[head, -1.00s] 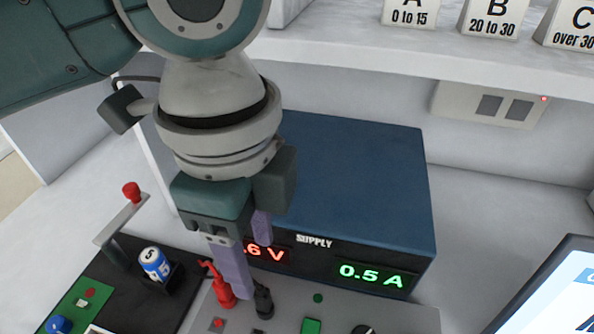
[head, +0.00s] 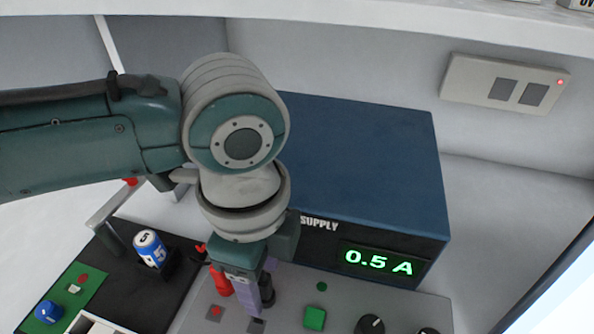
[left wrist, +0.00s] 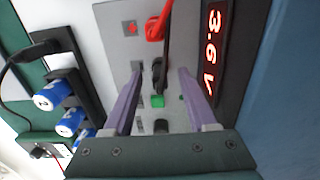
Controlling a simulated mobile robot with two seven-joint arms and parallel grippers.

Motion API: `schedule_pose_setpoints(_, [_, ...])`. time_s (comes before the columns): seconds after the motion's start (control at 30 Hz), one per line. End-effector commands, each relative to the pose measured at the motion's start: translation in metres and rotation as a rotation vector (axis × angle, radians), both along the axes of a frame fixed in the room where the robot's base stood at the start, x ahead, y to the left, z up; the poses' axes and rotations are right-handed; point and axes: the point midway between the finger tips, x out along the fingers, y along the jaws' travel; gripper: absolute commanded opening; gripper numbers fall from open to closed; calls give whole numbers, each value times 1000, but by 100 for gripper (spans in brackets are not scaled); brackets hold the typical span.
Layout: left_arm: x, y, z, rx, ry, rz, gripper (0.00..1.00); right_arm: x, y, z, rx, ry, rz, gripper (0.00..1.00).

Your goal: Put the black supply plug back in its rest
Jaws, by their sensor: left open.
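The black supply plug (head: 267,292) stands on the grey panel in front of the supply box, partly behind a finger of mine in the head view. In the left wrist view the black plug (left wrist: 158,72) shows between my two purple fingers, with a gap on both sides. My left gripper (head: 257,287) is open and points down at the plug; it also fills the lower left wrist view (left wrist: 160,74). The red plug (head: 220,284) is beside the black one, to the left. I cannot make out for sure which fitting is the rest. My right gripper is out of view.
The blue supply box (head: 365,165) stands just behind the panel (head: 285,318), close to my gripper. A green button (head: 315,318) and a dark knob (head: 369,325) sit to the right. A blue and white cell (head: 149,248) in a black holder is at left.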

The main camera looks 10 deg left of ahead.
Motion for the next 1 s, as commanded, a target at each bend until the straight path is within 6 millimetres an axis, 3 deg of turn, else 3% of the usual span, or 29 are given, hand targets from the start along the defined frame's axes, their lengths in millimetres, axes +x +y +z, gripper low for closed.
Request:
schedule_pose_setpoints(0.07, [0,0,0,0,0,0,57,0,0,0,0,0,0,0])
schedule_pose_setpoints(0.57, [0,0,1,0,0,0,1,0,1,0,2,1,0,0])
schedule_pose_setpoints(1.0, [0,0,1,0,0,0,0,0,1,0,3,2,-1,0])
